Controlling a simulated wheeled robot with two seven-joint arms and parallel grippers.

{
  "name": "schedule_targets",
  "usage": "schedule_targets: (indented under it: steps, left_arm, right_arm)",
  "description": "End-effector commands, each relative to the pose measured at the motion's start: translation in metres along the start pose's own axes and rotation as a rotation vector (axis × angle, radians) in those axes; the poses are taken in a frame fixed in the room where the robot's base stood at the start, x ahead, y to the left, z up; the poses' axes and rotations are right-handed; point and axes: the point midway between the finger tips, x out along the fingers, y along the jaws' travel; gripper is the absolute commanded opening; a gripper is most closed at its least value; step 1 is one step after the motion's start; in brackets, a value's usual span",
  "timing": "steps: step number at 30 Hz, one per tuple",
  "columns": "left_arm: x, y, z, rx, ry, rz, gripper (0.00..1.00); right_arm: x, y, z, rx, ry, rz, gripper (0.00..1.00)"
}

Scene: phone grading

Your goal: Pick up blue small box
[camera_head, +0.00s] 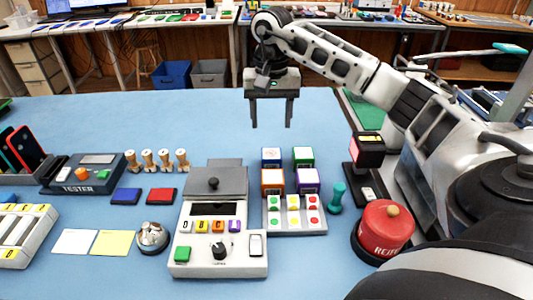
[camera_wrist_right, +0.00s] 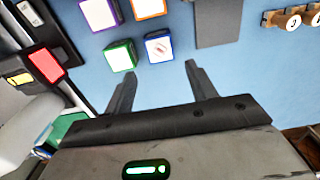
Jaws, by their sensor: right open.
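The blue small box (camera_head: 271,156), with a white marked top, stands in the back left of a group of small boxes on the blue table in the head view. In the right wrist view the blue box (camera_wrist_right: 158,47) lies just past the gap between my fingertips. My right gripper (camera_head: 271,122) is open and empty, pointing down behind and above the blue box. It also shows in the right wrist view (camera_wrist_right: 160,72), apart from the box. My left gripper is not in view.
Green (camera_head: 303,156), orange (camera_head: 272,181) and purple (camera_head: 308,180) boxes stand close by. In front is a panel of coloured buttons (camera_head: 294,227). A grey machine (camera_head: 215,180) is on the left, a teal piece (camera_head: 336,197) on the right. The table behind is clear.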

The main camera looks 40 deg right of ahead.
Motion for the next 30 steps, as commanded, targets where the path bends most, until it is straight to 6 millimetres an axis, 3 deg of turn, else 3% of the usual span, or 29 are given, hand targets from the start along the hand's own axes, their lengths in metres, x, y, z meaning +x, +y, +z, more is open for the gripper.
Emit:
schedule_targets:
  steps: [3, 7, 14, 24, 30]
  left_arm:
    - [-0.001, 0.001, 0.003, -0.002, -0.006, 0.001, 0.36]
    - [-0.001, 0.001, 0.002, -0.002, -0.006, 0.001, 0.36]
    - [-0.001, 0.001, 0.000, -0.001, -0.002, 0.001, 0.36]
    - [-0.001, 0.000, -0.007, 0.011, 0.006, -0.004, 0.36]
    - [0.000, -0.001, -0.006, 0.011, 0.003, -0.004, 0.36]
  right_arm:
    - [0.028, 0.001, 0.001, 0.000, -0.004, 0.003, 0.56]
    - [0.049, 0.000, 0.001, 0.000, -0.003, 0.000, 0.56]
    - [0.065, 0.000, 0.000, 0.001, -0.001, 0.000, 0.56]
    - [0.109, 0.002, -0.002, 0.001, -0.001, -0.002, 0.56]
    - [0.113, 0.002, -0.002, 0.001, 0.002, -0.004, 0.56]
